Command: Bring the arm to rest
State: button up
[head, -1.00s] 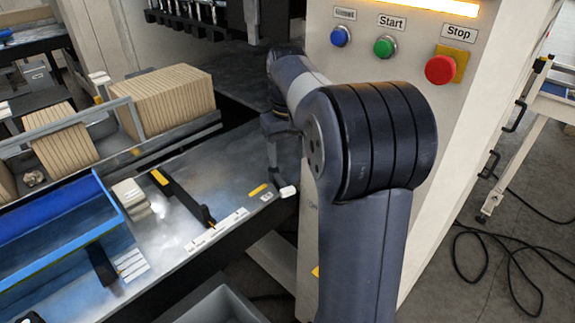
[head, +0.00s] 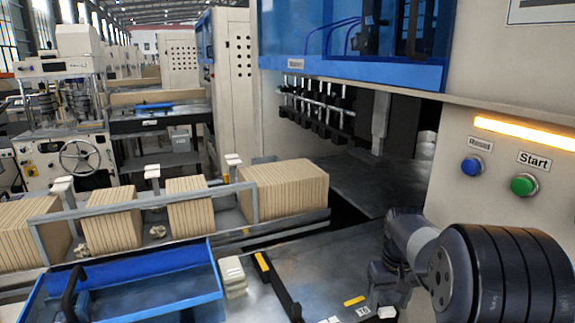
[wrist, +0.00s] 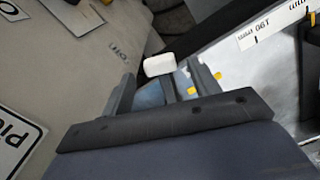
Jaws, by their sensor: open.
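My gripper (head: 388,297) hangs at the lower right of the head view, over the near end of the metal table, beside the cream machine. In the wrist view my gripper (wrist: 163,82) has its two fingers spread apart. A small white block (wrist: 160,65) shows by the fingertips there. A white piece also shows below my gripper in the head view (head: 387,312). I cannot tell whether the fingers touch it. My dark arm fills the lower right corner of the head view and hides part of the machine front.
The cream machine has a blue Reset button (head: 472,166) and a green Start button (head: 523,185) under a lit orange bar (head: 525,133). A blue tray (head: 140,285) sits at front left. Stacks of brown sheets (head: 285,187) stand in a rack behind it.

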jog(key=shift+f, duration=0.95)
jog(key=shift+r, duration=0.1)
notch_tip(320, 180, up, 10)
jog(key=b, duration=0.1)
notch_tip(320, 180, down, 10)
jog(key=shift+p, duration=0.7)
jog(key=shift+a, duration=0.15)
jog(key=shift+a+m, duration=0.45)
jog(key=shift+m, duration=0.35)
jog(key=shift+a, duration=0.1)
